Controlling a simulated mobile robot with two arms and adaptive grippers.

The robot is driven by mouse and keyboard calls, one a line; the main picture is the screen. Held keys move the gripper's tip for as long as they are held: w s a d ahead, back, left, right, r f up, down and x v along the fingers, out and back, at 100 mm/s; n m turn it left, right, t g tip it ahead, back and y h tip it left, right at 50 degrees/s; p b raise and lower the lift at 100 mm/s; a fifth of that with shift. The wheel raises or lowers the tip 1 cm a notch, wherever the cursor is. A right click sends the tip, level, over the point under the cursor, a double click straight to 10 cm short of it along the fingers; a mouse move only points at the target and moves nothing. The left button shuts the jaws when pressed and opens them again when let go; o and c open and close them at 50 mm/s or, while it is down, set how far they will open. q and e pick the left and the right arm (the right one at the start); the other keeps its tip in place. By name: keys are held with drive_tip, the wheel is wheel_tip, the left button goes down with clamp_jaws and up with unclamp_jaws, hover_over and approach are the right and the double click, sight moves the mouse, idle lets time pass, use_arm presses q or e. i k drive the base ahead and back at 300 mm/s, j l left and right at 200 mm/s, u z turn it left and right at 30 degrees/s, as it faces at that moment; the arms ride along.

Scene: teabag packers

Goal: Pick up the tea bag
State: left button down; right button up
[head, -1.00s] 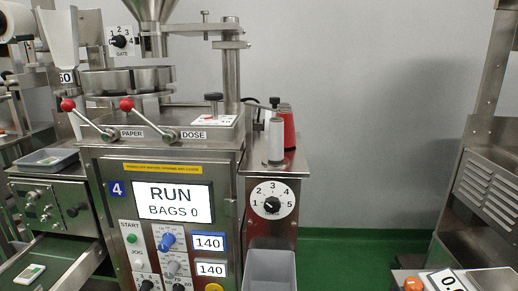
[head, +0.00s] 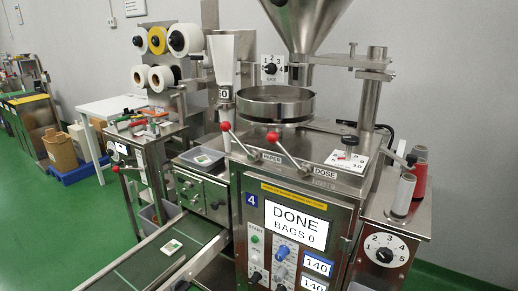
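A small pale tea bag with a green mark (head: 172,247) lies flat on the dark conveyor belt (head: 140,268) at the lower left of the packing machine. A shallow grey tray (head: 202,158) sits on the side unit above the belt, with something small and pale in it that I cannot make out. Neither of my grippers shows in the head view.
The packing machine (head: 255,226) fills the right middle, with red-knobbed levers (head: 226,127) sticking out and a screen (head: 294,225) reading DONE, BAGS 0. A side bench (head: 142,135) and a white table (head: 110,106) stand behind. Green floor (head: 60,225) is open at left.

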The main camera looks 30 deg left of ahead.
sight(173, 246)
drive_tip(key=u, duration=1.3)
